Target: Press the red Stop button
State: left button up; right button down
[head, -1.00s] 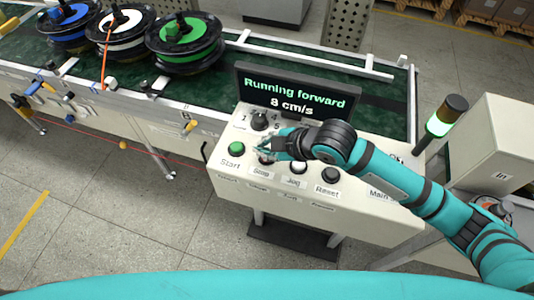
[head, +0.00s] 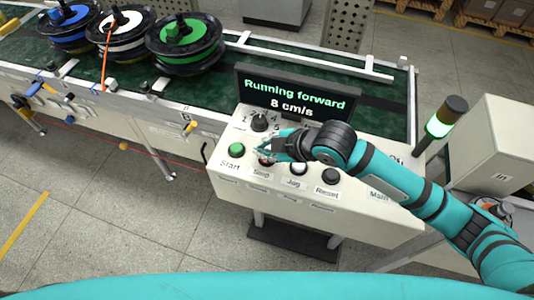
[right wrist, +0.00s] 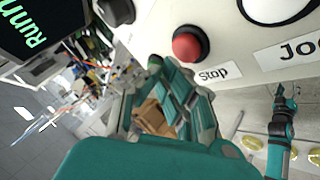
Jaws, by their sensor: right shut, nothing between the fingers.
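The red Stop button (right wrist: 190,43) shows clearly in the right wrist view, on the cream panel beside its "Stop" label (right wrist: 213,75). In the head view the button (head: 265,161) is mostly hidden by my right gripper (head: 262,148), with only a little dark red showing. My right gripper is shut and empty, right over the Stop button. In the right wrist view its fingers (right wrist: 165,75) are just below the button in the picture, and a small gap seems to show. I cannot tell for sure whether they touch.
The control panel (head: 225,180) also has a green Start button (head: 236,149), Jog (head: 298,168) and Reset (head: 331,176) buttons, and a black knob (head: 259,122). The display (head: 298,95) reads "Running forward 8 cm/s". Spools (head: 185,42) stand on the conveyor. A signal lamp (head: 439,125) glows green.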

jog(key=shift+f, duration=0.45)
jog(key=shift+f, duration=0.6)
dwell(0.9)
jog(key=shift+r, duration=0.1)
jog(key=shift+r+p, duration=0.95)
jog(key=shift+p, duration=0.05)
notch_tip(320, 180, up, 5)
jog(key=p, duration=0.5)
